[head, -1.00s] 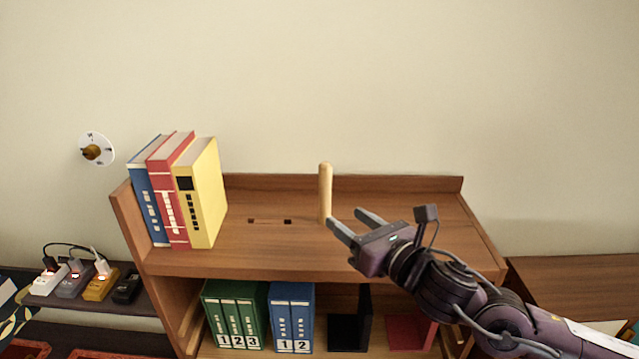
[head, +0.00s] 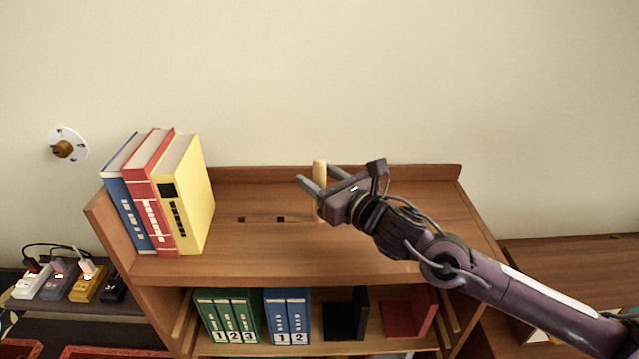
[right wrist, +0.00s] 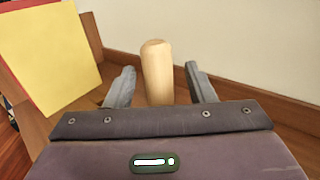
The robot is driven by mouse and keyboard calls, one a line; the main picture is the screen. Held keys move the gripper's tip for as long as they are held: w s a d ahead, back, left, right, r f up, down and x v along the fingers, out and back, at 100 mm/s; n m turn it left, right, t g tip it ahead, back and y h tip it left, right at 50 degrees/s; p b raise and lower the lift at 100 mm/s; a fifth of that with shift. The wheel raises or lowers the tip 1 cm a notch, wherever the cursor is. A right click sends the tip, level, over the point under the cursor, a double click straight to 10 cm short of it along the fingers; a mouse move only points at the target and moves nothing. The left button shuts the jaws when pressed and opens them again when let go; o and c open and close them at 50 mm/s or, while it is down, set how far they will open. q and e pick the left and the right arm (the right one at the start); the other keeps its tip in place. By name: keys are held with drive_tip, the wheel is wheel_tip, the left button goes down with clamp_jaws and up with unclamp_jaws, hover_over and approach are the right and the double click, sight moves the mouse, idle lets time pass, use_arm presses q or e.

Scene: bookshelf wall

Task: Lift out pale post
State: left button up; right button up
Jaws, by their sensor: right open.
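The pale post (head: 319,172) is a light wooden peg standing upright on the top shelf (head: 250,255). Its lower part is partly hidden behind my right gripper in the head view. My right gripper (head: 318,175) is open, with its two fingers around the post. In the right wrist view the post (right wrist: 157,72) stands between the spread fingers of the gripper (right wrist: 162,85), with a gap on each side. Whether its base sits in a hole cannot be seen. My left gripper is not in view.
Blue, red and yellow books (head: 183,190) stand at the shelf's left end. Two small dark holes (head: 280,219) lie left of the post. Green binders (head: 228,316) and blue binders (head: 287,316) stand on the shelf below. A low back rail runs behind the post.

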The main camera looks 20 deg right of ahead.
drive_tip(key=shift+x, duration=1.1)
drive_tip(key=c, duration=0.4)
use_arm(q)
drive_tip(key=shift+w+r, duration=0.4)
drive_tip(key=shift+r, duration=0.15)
use_arm(e)
drive_tip(key=c, duration=0.7)
drive_tip(key=shift+o, duration=0.2)
drive_tip(key=shift+r, duration=0.1)
